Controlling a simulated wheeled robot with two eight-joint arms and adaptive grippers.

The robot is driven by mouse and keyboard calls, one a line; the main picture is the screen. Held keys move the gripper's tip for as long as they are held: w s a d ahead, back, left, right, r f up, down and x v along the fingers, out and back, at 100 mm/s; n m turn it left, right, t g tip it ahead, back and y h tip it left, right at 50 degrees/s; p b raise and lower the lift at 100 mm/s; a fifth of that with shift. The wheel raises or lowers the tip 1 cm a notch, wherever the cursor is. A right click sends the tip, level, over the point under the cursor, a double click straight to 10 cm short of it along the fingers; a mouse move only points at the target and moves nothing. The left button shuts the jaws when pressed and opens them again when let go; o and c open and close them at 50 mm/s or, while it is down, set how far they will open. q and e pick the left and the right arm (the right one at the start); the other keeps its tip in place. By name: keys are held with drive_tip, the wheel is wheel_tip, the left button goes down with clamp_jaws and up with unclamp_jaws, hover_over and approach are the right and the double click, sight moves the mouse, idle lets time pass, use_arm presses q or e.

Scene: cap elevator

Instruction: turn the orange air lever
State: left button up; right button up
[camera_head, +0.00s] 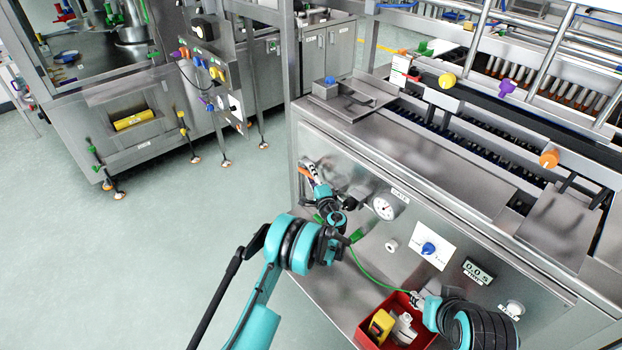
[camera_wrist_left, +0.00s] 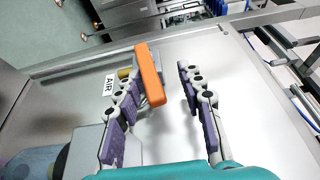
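The orange air lever (camera_wrist_left: 150,75) shows in the left wrist view as a flat orange bar beside a label reading AIR (camera_wrist_left: 109,84). My left gripper (camera_wrist_left: 160,95) is open, one finger on each side of the lever. The lever is nearer the left finger and overlaps it in the picture; I cannot tell whether they touch. In the head view my left gripper (camera_head: 312,172) is at the left end of the steel front panel, and it mostly hides the lever. My right gripper (camera_head: 418,299) is by the red bin, too small to read its fingers.
On the panel are a pressure gauge (camera_head: 384,207), a blue knob (camera_head: 429,248) and a digital display (camera_head: 478,272). The red bin (camera_head: 428,336) below holds a yellow part (camera_head: 380,326) and grey pieces. A green cable (camera_head: 366,271) runs near the bin. Floor on the left is clear.

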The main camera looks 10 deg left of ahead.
use_arm(q)
wheel_tip(320, 180, up, 8)
drive_tip(key=shift+r, duration=0.1)
